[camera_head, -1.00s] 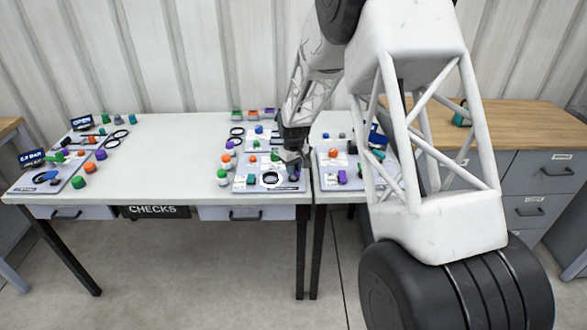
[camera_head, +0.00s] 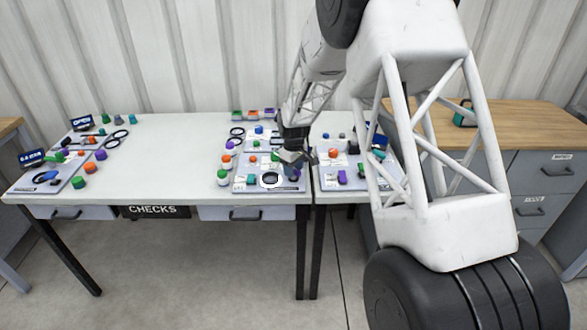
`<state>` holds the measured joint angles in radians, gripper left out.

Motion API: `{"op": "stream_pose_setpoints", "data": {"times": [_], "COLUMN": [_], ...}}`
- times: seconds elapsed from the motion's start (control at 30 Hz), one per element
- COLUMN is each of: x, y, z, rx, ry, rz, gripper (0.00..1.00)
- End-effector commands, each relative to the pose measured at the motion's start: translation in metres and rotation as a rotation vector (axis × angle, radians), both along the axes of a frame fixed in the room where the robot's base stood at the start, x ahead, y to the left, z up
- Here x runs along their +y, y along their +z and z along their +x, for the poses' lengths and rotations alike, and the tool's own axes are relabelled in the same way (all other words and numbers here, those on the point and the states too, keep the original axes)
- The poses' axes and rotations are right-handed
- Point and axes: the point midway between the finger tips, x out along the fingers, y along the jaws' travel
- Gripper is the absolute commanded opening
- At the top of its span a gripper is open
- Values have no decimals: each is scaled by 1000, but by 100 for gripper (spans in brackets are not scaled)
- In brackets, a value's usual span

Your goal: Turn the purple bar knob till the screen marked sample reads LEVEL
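My gripper (camera_head: 291,156) hangs over the right part of the middle panel (camera_head: 240,187). It is small and dark here, and I cannot tell whether its fingers are open or shut. A purple piece (camera_head: 294,174) shows just below it on that panel; its shape is too small to tell. Another purple piece (camera_head: 342,177), blocky in shape, sits on the panel to the right (camera_head: 327,185). I cannot tell which one is the bar knob. No screen can be read as sample. A dark blue screen (camera_head: 379,140) at the right is mostly hidden by my arm.
Two screens stand at the left, one reading OPEN (camera_head: 82,122) and one that seems to read 0.0 BAR (camera_head: 32,158). Loose coloured pieces (camera_head: 223,177) stand left of the middle panel. The white table (camera_head: 170,150) is clear between the panels. My arm blocks the right side.

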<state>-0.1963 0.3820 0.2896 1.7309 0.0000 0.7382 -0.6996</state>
Motion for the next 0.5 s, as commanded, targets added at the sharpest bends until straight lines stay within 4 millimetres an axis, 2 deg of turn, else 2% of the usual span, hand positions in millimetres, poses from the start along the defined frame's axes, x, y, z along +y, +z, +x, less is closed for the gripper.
{"op": "stream_pose_setpoints", "data": {"times": [0.3,0.5], "x": [0,0], "y": [1,12], "z": [0,0], "rx": [0,-1], "ry": [-1,-1], "rz": [0,0], "gripper": [45,45]}}
